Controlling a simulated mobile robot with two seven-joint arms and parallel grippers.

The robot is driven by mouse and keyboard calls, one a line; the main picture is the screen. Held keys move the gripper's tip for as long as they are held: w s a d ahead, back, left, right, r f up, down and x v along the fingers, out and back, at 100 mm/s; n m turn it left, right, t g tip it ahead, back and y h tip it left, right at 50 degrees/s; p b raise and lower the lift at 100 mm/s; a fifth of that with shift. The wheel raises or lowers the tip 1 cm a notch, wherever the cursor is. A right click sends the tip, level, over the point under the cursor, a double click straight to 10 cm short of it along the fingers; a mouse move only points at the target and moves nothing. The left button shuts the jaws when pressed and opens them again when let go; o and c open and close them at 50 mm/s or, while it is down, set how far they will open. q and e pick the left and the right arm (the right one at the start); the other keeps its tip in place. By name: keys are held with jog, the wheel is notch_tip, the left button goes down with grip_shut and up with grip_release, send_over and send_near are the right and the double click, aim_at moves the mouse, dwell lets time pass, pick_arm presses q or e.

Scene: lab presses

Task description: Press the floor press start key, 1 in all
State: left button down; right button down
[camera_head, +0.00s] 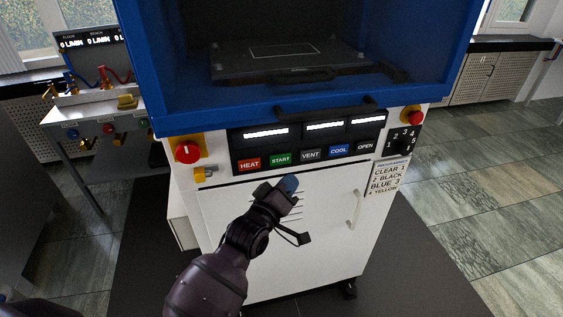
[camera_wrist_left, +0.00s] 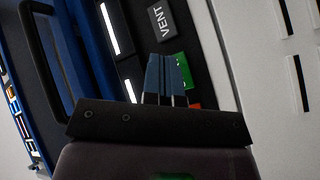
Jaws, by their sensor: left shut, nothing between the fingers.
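The floor press (camera_head: 275,225) is a white cabinet with a blue open chamber on top. Its black panel carries a row of keys. The green START key (camera_head: 281,159) sits between the red HEAT key (camera_head: 250,163) and the grey VENT key (camera_head: 311,155). My left gripper (camera_head: 290,183) is shut and empty, its blue fingertips just below the START key in the head view. In the left wrist view the fingers (camera_wrist_left: 167,75) partly cover the green START key (camera_wrist_left: 186,72); I cannot tell whether they touch it. My right gripper is not in view.
A red knob (camera_head: 187,151) is left of the panel, a red button (camera_head: 415,118) and a black numbered dial (camera_head: 403,143) right of it. A handle (camera_head: 331,112) juts above the displays. A bench with fittings (camera_head: 95,115) stands left. Floor is open at right.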

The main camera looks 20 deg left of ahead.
aim_at(280, 159)
pick_arm(q)
jog(key=w+a, duration=0.2)
jog(key=w, duration=0.1)
jog(key=shift+w+a, duration=0.15)
dwell(0.7)
dwell(0.5)
dwell(0.9)
jog(key=shift+w, duration=0.15)
jog(key=shift+w+a, duration=0.2)
jog(key=shift+w, duration=0.05)
